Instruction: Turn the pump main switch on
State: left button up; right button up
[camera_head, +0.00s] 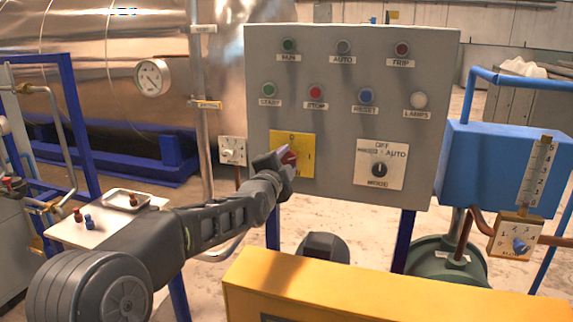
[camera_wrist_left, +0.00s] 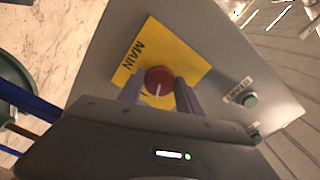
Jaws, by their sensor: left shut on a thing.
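The pump main switch is a red rotary knob (camera_head: 288,156) on a yellow plate (camera_head: 304,141) at the lower left of the grey control panel (camera_head: 350,135). The plate shows "O" at its top and "I" at its right. My left gripper (camera_head: 284,162) reaches the knob from the lower left and is shut on it. In the left wrist view the red knob (camera_wrist_left: 160,80) sits between the two fingers (camera_wrist_left: 158,94), and the plate reads "MAIN" (camera_wrist_left: 132,60). The knob's white mark shows there, but I cannot tell its exact setting. My right gripper is not in view.
A black selector knob (camera_head: 379,170) sits right of the switch, with buttons and lamps above. A yellow box (camera_head: 380,290) stands in front. A side table with a small tray (camera_head: 126,199) is at left. A blue box (camera_head: 490,165) with pipes is at right.

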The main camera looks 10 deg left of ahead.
pick_arm(q)
jog(key=m+b, duration=0.2)
jog(key=m, duration=0.2)
jog(key=shift+m, duration=0.3)
dwell(0.4)
jog(key=o, duration=1.4)
jog(key=shift+c, duration=0.2)
jog(key=shift+s, duration=0.1)
jog(key=shift+s, duration=0.2)
jog(key=s+b, duration=0.1)
jog(key=s, duration=0.6)
jog(key=shift+a+b, duration=0.25)
jog(key=shift+b, duration=0.15)
